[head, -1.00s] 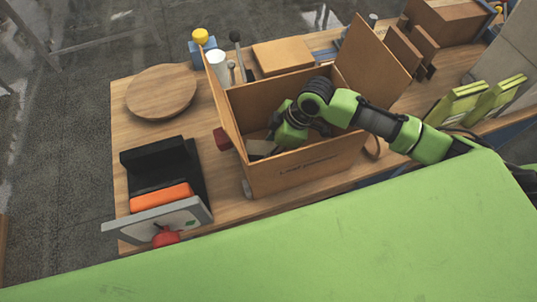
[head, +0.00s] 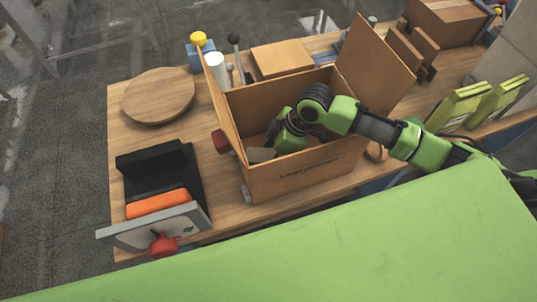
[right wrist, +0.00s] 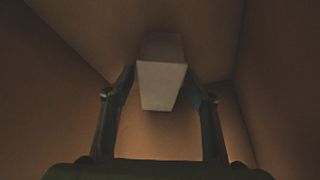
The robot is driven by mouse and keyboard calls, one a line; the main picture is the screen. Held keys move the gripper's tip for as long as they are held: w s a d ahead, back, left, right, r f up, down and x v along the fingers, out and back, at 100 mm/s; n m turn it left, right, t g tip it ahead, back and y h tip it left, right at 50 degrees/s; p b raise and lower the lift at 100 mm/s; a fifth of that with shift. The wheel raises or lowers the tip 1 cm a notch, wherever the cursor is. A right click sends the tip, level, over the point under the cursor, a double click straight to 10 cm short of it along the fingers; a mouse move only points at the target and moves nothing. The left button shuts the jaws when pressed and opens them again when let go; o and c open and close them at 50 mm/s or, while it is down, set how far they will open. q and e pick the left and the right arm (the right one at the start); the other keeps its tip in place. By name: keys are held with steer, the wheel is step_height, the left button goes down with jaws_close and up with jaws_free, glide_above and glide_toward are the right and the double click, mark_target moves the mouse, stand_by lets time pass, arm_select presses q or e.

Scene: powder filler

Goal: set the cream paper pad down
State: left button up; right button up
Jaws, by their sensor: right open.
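The cream paper pad (head: 262,154) lies low inside the open wooden box (head: 300,181), near its left side. It also shows as a pale block in the right wrist view (right wrist: 161,82). My right arm reaches into the box from the right. My right gripper (right wrist: 160,88) is open, with one finger on each side of the pad; whether either finger touches it I cannot tell. In the head view the fingertips are mostly hidden inside the box. My left gripper is in neither view.
The box walls stand close around my right gripper, and a raised flap (head: 374,65) is at its right. A black holder with an orange block (head: 158,203) and a round wooden board (head: 158,94) are on the left. Yellow-green packets (head: 460,105) stand at the right.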

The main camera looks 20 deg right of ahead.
steer(key=p+v, duration=1)
steer(key=shift+r, duration=0.2)
steer(key=shift+p+v, duration=0.85)
steer(key=shift+p, duration=0.15)
